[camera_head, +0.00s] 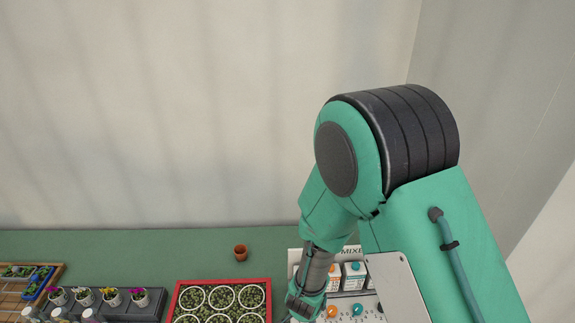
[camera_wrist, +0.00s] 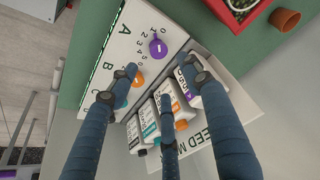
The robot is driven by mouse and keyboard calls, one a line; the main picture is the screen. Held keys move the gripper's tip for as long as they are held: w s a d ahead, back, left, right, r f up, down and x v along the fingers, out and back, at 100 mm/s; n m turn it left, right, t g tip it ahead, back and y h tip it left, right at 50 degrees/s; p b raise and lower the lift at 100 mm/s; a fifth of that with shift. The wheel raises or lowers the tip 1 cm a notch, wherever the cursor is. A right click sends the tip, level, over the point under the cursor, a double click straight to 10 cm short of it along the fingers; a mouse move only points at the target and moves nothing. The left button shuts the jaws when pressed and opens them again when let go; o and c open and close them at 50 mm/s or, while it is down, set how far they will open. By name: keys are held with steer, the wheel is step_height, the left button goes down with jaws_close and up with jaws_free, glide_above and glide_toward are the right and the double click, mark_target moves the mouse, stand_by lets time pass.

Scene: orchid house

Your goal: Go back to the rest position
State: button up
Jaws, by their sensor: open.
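My gripper (camera_wrist: 160,82) has three dark blue fingers, spread apart with nothing between them in the wrist view. It is over a white feed mixer panel (camera_wrist: 112,60) marked A, B and C. A purple knob (camera_wrist: 158,48) and an orange knob (camera_wrist: 139,80) show past the fingers; a teal knob is partly covered by the left finger. In the head view my arm comes down over the mixer (camera_head: 293,262), and the fingers are not visible there. I cannot tell whether any finger touches the panel.
Several cartons (camera_wrist: 164,119) stand in the mixer behind the knobs. A red tray (camera_head: 222,281) of round plant pots, a terracotta pot (camera_head: 240,252) and a grey flower rack (camera_head: 88,313) stand to the left on the green bench (camera_head: 130,245). A wall rises behind.

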steer(key=shift+r, duration=0.1)
step_height(320, 180, up, 19)
steer(key=n+t+y+b, duration=0.15)
steer(key=y+b, duration=0.25)
steer(key=b, duration=0.5)
steer(key=s+d+r+h+b, duration=0.1)
steer(key=s+d+r+b, duration=0.1)
steer(key=s, duration=0.4)
steer(key=s+d+r+h+b, duration=0.1)
steer(key=s+d+r+b, duration=0.2)
steer(key=s+d, duration=0.3)
steer(key=s+d+r+n+h+b, duration=0.1)
steer(key=s+d+r+b, duration=0.1)
steer(key=s, duration=0.4)
step_height(320, 180, up, 2)
steer(key=shift+s+d+r+b, duration=0.1)
steer(key=shift+s+d+b, duration=0.25)
steer(key=shift+d, duration=0.55)
steer(key=shift+w, duration=0.1)
